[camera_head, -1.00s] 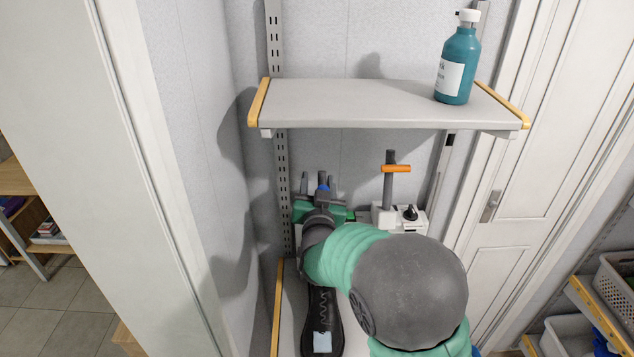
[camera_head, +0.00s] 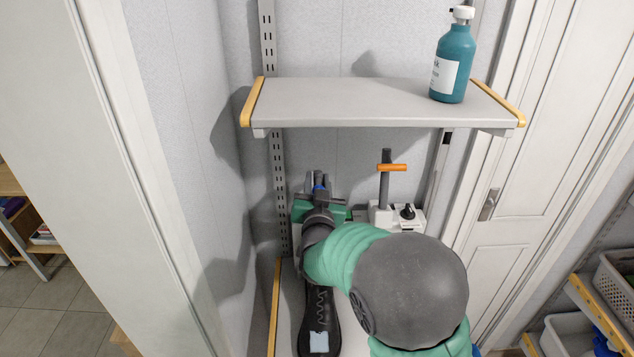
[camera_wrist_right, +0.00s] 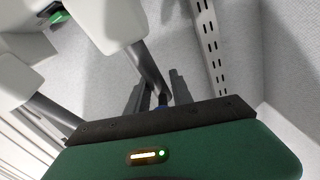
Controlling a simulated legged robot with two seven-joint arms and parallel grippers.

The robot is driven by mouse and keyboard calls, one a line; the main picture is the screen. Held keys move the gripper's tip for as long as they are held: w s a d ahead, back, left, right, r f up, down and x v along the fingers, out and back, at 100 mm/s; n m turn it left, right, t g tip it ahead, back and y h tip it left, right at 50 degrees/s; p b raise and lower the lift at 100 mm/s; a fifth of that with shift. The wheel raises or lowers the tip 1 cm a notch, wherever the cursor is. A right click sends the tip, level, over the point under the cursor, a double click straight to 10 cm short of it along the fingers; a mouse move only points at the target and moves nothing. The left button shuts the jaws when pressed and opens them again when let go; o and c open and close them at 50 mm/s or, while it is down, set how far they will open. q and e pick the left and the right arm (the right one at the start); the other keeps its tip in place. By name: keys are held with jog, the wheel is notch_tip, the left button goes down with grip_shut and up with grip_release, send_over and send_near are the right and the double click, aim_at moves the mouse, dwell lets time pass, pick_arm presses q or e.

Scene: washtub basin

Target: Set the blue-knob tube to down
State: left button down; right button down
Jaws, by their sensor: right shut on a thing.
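The blue-knob tube shows as a small blue knob (camera_head: 320,188) between my right gripper's fingers, below the shelf and near the back wall. My right gripper (camera_head: 318,180) is shut on it. In the right wrist view a dark grey tube (camera_wrist_right: 150,72) runs down to a bit of blue (camera_wrist_right: 162,99) between the two grey fingers (camera_wrist_right: 157,90). The gripper's green body and my arm hide the tube's base in the head view, so its tilt is hard to tell. My left gripper is not in view.
To the right stands an upright tube with an orange handle (camera_head: 391,168) on a white base with a black knob (camera_head: 407,211). A shelf (camera_head: 370,101) with a teal bottle (camera_head: 453,65) hangs above. A wall lies close on the left, a door (camera_head: 520,190) on the right.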

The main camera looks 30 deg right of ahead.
dwell(0.7)
jog(key=f+b, duration=0.3)
jog(key=shift+s+a+f, duration=0.2)
jog(key=shift+s+f, duration=0.05)
jog(key=shift+s, duration=0.1)
jog(key=shift+r, duration=0.15)
jog(key=c, duration=1.2)
grip_release()
jog(key=shift+s+d, duration=0.1)
